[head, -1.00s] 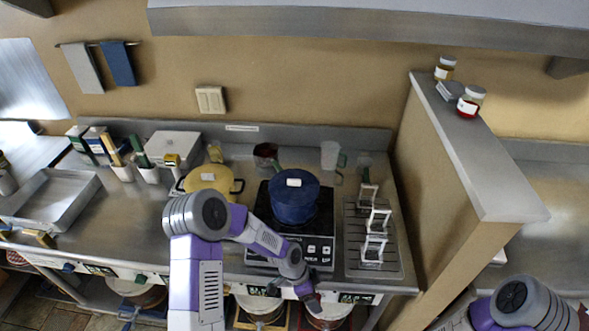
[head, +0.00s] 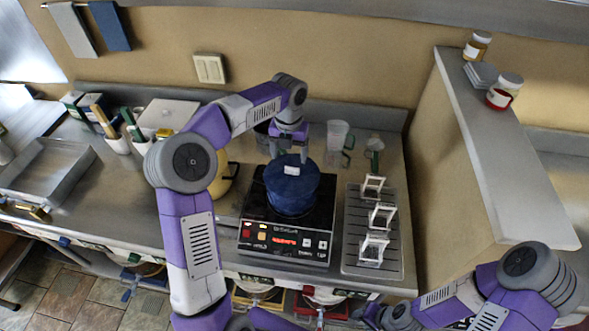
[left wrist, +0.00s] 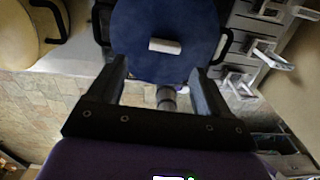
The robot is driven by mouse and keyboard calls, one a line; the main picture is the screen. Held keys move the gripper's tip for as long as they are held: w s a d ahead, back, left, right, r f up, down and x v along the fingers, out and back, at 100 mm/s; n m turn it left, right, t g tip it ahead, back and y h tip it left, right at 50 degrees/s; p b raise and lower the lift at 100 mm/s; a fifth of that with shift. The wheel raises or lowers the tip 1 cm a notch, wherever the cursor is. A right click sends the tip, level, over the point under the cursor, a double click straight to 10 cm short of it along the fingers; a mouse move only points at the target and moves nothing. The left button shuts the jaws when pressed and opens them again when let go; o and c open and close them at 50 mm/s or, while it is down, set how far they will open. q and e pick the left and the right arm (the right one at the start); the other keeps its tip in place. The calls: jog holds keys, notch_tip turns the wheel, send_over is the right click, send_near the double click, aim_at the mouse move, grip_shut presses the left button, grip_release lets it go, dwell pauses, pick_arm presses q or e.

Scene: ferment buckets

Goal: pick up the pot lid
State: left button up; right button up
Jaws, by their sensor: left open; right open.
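The blue pot lid (head: 277,182) sits on the blue pot (head: 290,208), which stands on the black cooktop (head: 262,226). Its small white handle (head: 291,170) shows on top. My left gripper (head: 289,150) is open and points down just above the lid, slightly behind the handle in the head view. In the left wrist view the lid (left wrist: 140,25) and its white handle (left wrist: 165,46) lie just beyond the open, empty fingers (left wrist: 158,70). My right gripper (head: 368,316) is low at the bottom edge, away from the counter top; its fingers are hard to make out.
A yellow pot (head: 220,182) stands left of the cooktop, partly hidden by my left arm. A rack with several white holders (head: 352,262) is to the right. A clear cup (head: 337,134) stands behind. A raised ledge (head: 500,150) bounds the right side.

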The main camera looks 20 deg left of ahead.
aim_at(292, 168)
pick_arm(q)
jog(key=f, duration=0.3)
jog(key=w+f, duration=0.1)
jog(key=f, duration=0.1)
jog(key=shift+d+f, duration=0.15)
jog(key=shift+d, duration=0.1)
jog(key=shift+s+f, duration=0.15)
jog(key=shift+f, duration=0.3)
jog(key=c, duration=1.2)
jog(key=shift+r, duration=0.1)
